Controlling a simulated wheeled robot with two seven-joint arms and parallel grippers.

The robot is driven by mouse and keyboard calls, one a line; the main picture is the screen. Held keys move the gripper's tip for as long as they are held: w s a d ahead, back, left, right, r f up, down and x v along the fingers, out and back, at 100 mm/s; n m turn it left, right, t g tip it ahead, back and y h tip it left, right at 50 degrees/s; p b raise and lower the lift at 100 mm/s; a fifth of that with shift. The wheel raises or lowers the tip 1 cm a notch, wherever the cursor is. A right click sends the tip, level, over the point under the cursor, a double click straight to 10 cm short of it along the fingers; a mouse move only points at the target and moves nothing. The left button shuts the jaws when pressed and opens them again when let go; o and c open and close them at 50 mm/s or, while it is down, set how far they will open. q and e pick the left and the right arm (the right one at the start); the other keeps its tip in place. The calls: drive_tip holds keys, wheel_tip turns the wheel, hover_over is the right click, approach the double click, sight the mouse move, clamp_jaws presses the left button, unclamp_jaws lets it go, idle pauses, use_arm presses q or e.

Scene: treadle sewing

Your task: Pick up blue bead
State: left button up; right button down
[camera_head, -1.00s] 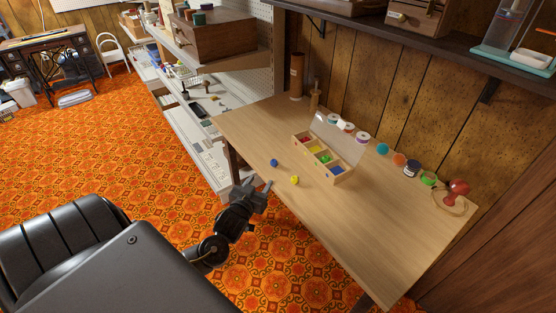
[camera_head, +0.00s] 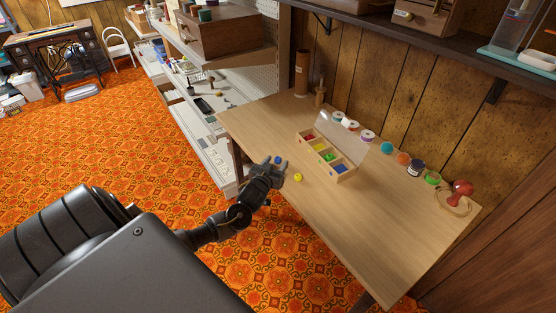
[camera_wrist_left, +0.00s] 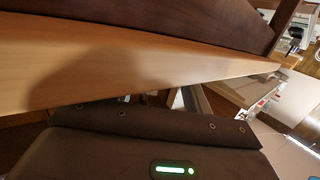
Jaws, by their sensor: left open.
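The blue bead (camera_head: 278,160) lies on the wooden table (camera_head: 385,240) near its left front edge. My left gripper (camera_head: 277,165) is open at that edge, with its fingers reaching around or just over the bead; I cannot tell if they touch it. A yellow bead (camera_head: 298,178) lies on the table just right of the gripper. The left wrist view shows the table's edge (camera_wrist_left: 120,65) close up, with a shadow on it, and no bead. My right gripper is not in view.
A wooden compartment box (camera_head: 349,178) with a raised clear lid holds coloured beads behind the gripper. Several spools, a dark blue one (camera_head: 416,168) among them, line the back. A red pincushion-like object (camera_head: 461,188) is at the right. The table's front right is clear.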

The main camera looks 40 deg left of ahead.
use_arm(q)
drive_tip(key=shift+w+a+f, duration=0.1)
drive_tip(key=shift+w+a, duration=0.1)
drive_tip(key=shift+w, duration=0.3)
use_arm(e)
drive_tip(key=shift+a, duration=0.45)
use_arm(q)
drive_tip(key=shift+c, duration=0.9)
drive_tip(key=c, duration=0.7)
drive_tip(key=shift+c, duration=0.9)
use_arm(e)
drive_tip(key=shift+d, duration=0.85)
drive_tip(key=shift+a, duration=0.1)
